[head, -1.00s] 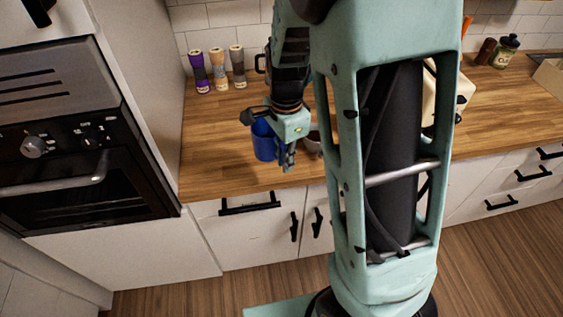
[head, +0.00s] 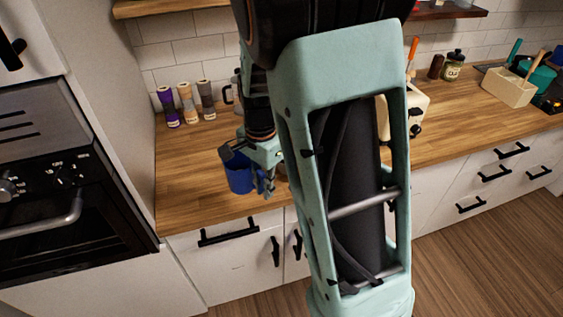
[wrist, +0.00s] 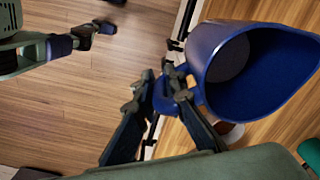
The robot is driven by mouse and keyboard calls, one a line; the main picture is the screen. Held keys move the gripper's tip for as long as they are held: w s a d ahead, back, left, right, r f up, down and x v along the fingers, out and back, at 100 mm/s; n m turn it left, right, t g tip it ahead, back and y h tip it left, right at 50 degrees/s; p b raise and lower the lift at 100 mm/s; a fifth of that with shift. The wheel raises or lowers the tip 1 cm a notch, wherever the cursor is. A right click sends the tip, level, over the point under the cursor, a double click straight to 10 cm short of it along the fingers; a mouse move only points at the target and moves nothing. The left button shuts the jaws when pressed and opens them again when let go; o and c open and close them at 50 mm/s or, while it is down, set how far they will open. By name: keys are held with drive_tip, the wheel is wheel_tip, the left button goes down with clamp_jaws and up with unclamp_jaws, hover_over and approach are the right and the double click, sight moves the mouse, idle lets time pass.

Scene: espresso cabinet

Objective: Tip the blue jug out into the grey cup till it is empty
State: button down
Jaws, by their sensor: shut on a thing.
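The blue jug (head: 238,174) is in my gripper (head: 266,182), over the wooden counter near its front edge. It looks roughly upright in the head view. My gripper also shows in the wrist view (wrist: 168,88), shut on the jug's handle. There the jug (wrist: 208,97) shows its wide mouth and deep blue inside, with a paler round patch; I cannot tell whether that is liquid or the bottom. A small pale cup (wrist: 236,133), perhaps the grey cup, shows partly behind the jug's lower rim. In the head view my arm mostly hides that spot.
Several grinders (head: 187,103) stand at the back left, beside a mug partly hidden by my arm. A toaster (head: 410,105) stands behind my arm. A utensil box (head: 509,86) and jars are at the right. The oven (head: 70,190) is left of the counter.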

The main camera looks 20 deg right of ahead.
drive_tip(key=w+n, duration=0.1)
drive_tip(key=n, duration=0.3)
drive_tip(key=f+n, duration=0.1)
drive_tip(key=n, duration=0.3)
drive_tip(key=w+f+n, duration=0.1)
drive_tip(key=n, duration=0.3)
drive_tip(key=shift+w+d+f, duration=0.1)
drive_tip(key=shift+w+f, duration=0.1)
drive_tip(key=shift+w, duration=0.15)
drive_tip(key=shift+w+n, duration=0.1)
drive_tip(key=shift+n, duration=0.2)
